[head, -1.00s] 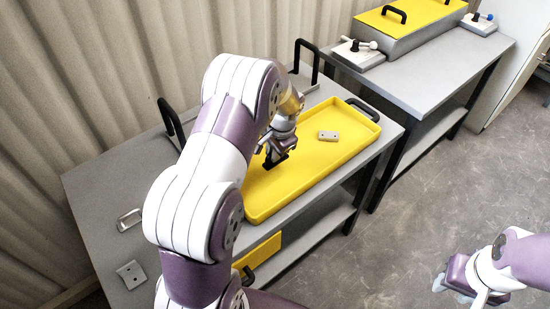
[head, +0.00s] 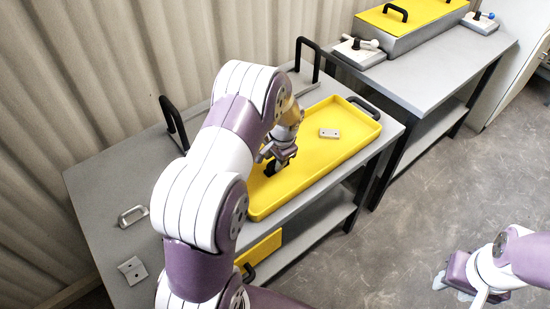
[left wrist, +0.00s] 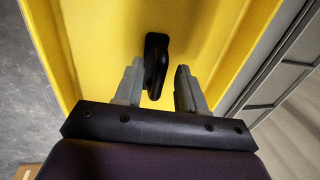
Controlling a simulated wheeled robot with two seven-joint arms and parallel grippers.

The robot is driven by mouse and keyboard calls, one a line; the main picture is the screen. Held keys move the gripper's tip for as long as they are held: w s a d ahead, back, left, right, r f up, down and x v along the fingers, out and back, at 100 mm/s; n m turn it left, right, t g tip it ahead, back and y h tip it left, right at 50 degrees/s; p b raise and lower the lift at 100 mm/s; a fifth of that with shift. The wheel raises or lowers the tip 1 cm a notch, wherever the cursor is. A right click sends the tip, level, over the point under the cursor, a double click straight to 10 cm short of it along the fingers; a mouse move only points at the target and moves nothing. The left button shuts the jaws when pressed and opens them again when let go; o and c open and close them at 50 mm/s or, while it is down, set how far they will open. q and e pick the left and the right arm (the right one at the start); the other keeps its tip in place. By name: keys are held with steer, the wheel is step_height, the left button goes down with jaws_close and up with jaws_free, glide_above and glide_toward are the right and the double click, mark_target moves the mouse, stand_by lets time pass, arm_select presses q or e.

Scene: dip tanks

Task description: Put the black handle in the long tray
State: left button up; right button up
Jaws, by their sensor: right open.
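A black handle (head: 270,169) is in the long yellow tray (head: 330,160) on the near table, toward the tray's left half and partly hidden by my left gripper. My left gripper (head: 273,160) is over the tray. In the left wrist view the black handle (left wrist: 155,62) shows between the two grey fingers (left wrist: 158,88), against the yellow floor. The fingers are apart, with a clear gap on the right side of the handle; I cannot tell whether the left finger touches it. My right gripper (head: 452,282) is open and empty over the floor at the lower right.
A metal pull (head: 132,216) and a small plate (head: 132,270) are on the table's left. Black upright bars (head: 172,122) stand at its back. A second table (head: 440,70) holds a yellow-lidded tank (head: 420,15).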

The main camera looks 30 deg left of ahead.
mark_target(280, 176)
arm_select(q)
steer(key=w+v, duration=0.1)
steer(key=v, duration=1)
steer(key=s+d+n, duration=0.1)
steer(key=s+d, duration=0.2)
steer(key=s, duration=0.3)
steer(key=s+d+n+h, duration=0.1)
steer(key=s+d, duration=0.2)
steer(key=s, duration=0.3)
steer(key=s+d+n+h, duration=0.1)
steer(key=s+d+n, duration=0.1)
steer(key=s, duration=0.5)
steer(key=shift+d+r, duration=0.3)
steer(key=shift+d, duration=0.55)
